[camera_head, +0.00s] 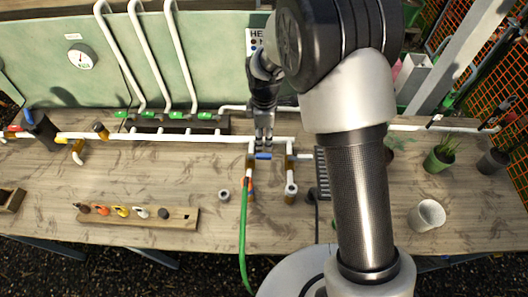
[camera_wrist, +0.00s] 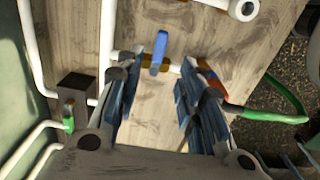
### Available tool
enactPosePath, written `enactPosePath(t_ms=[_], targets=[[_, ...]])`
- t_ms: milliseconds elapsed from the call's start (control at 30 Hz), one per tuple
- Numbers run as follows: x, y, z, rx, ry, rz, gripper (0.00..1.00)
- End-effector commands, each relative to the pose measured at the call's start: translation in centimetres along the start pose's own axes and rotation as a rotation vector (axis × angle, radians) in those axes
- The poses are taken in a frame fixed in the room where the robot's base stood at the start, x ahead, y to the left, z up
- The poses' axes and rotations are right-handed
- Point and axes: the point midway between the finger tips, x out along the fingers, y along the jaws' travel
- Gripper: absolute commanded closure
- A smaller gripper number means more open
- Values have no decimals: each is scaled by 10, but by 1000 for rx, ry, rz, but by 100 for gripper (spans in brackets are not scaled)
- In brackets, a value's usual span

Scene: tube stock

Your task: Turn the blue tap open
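The blue tap handle (camera_wrist: 159,50) is a narrow lever on the white pipe. In the wrist view it stands between and just beyond the fingertips, apart from both. In the head view the blue tap (camera_head: 263,156) sits on the bench pipework directly below my gripper (camera_head: 264,138). In the wrist view my gripper (camera_wrist: 154,82) is open, its two fingers wide apart with nothing between them. The handle lies roughly across the line joining the fingers. The tap body is partly hidden under the handle.
A green hose (camera_head: 243,235) hangs from an orange fitting beside the tap. A wooden block with coloured knobs (camera_head: 182,217) lies on the bench (camera_head: 120,175). A white pot (camera_head: 427,215) and a potted plant (camera_head: 440,160) stand right. Pipes run along the green panel (camera_head: 210,60).

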Motion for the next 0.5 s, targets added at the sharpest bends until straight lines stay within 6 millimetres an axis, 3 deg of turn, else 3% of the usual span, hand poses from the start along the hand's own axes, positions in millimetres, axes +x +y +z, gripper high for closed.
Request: enactPosePath(t_ms=[200,500], targets=[[50,-1,1,1,-1,-4,65],[91,0,0,1,0,-1,65]])
